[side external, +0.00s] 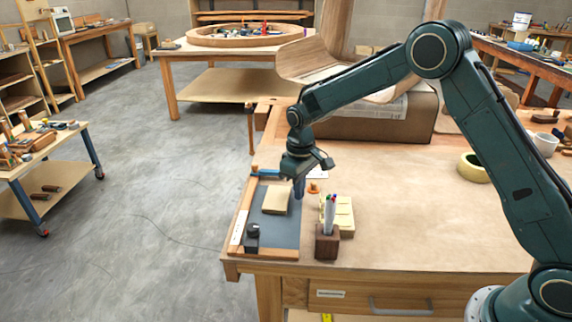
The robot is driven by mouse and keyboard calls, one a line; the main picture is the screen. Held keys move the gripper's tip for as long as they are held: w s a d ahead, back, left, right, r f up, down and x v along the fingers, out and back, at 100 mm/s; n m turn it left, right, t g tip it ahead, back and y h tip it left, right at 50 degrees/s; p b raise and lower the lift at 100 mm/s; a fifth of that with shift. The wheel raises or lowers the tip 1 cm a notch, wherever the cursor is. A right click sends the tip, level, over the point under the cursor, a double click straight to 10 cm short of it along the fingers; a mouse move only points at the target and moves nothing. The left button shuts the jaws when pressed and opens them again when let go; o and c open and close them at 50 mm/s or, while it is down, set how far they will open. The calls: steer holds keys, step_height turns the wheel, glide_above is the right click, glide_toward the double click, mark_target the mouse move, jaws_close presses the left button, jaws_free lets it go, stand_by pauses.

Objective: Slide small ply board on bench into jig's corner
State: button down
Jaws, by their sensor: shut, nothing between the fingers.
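The small ply board (276,199) lies flat on a dark grey panel on the bench, in the back half of the panel. The jig's light wooden rails (243,203) run along the panel's left side and front edge and meet at the front left corner. A gap of panel shows between the board and the left rail. My gripper (299,190) is shut and empty, pointing down just right of the board. Whether its fingertips touch the board or the panel cannot be told.
A black knobbed block (252,237) stands near the jig's front left corner. A wooden pen holder (327,242) and yellow notepads (345,217) stand right of the panel. A small orange item (313,188) lies beside my gripper. The bench further right is mostly clear.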

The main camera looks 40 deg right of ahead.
mark_target(285, 197)
steer(key=shift+f, duration=0.8)
steer(key=shift+r, duration=0.2)
stand_by(0.7)
steer(key=shift+w+a, duration=0.1)
stand_by(0.4)
steer(key=shift+w+a, duration=1.65)
steer(key=shift+s+d, duration=0.1)
steer(key=shift+s+d, duration=0.35)
steer(key=shift+r, duration=0.15)
